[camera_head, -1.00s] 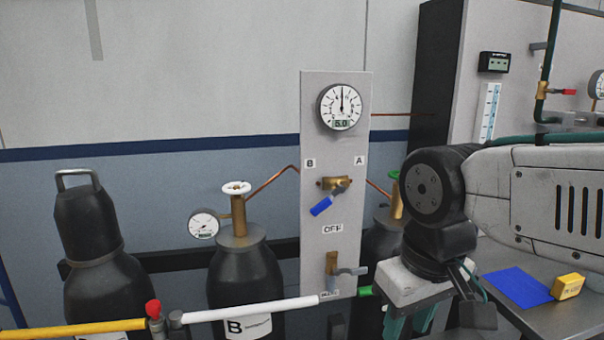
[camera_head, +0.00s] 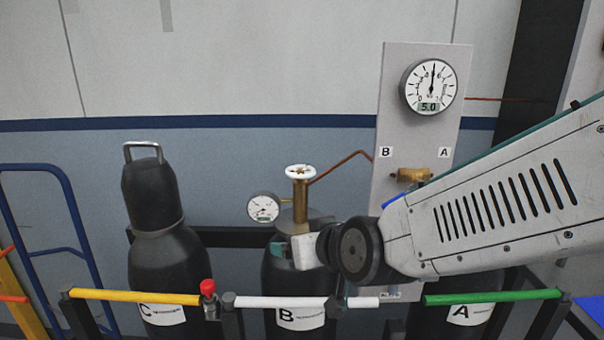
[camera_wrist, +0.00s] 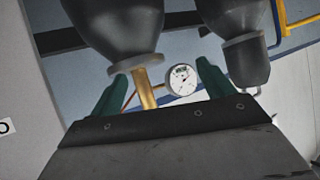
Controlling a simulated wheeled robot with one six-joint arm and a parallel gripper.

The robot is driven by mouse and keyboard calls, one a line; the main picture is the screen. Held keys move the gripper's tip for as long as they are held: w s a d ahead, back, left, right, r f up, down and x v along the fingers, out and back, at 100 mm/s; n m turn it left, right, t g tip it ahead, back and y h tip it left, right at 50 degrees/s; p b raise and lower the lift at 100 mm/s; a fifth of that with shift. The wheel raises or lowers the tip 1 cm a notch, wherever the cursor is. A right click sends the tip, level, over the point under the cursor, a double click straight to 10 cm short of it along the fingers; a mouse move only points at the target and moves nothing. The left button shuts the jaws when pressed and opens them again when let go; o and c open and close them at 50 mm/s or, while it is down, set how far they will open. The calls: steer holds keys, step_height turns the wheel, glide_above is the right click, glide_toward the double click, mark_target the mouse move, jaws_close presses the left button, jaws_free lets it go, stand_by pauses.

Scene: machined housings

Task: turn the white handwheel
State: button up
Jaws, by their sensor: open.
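The white handwheel (camera_head: 300,172) sits on top of the brass valve stem (camera_head: 300,205) of the black cylinder labelled B (camera_head: 300,318), left of the grey panel. My gripper (camera_head: 277,255) is in front of cylinder B's shoulder, below and slightly left of the handwheel, and apart from it. In the wrist view, my gripper (camera_wrist: 160,95) shows two green fingers spread apart with nothing held. The brass stem (camera_wrist: 145,88) and a round gauge (camera_wrist: 183,80) show between them, beyond the fingertips. The handwheel itself is hidden or cannot be made out in the wrist view.
A pressure gauge (camera_head: 264,208) juts left from the valve. A copper pipe (camera_head: 340,166) runs to the panel (camera_head: 405,70) with its dial. Capped cylinder C (camera_head: 155,250) stands left. A yellow, white and green rail (camera_head: 135,296) crosses the front. Wall space above the handwheel is clear.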

mark_target(304, 176)
steer(key=w+r+t, duration=0.1)
steer(key=r+t, duration=0.1)
steer(key=r, duration=0.1)
steer(key=w+d+r+m+t+h, duration=0.1)
steer(key=w+r+t, duration=0.3)
steer(key=r+t, duration=0.1)
steer(key=shift+w+d+r+m+h, duration=0.15)
steer(key=shift+d+r+m+h, duration=0.15)
steer(key=shift+d+r+m, duration=0.1)
steer(key=x, duration=0.7)
steer(key=shift+c, duration=0.3)
steer(key=shift+a, duration=0.1)
steer(key=c, duration=0.9)
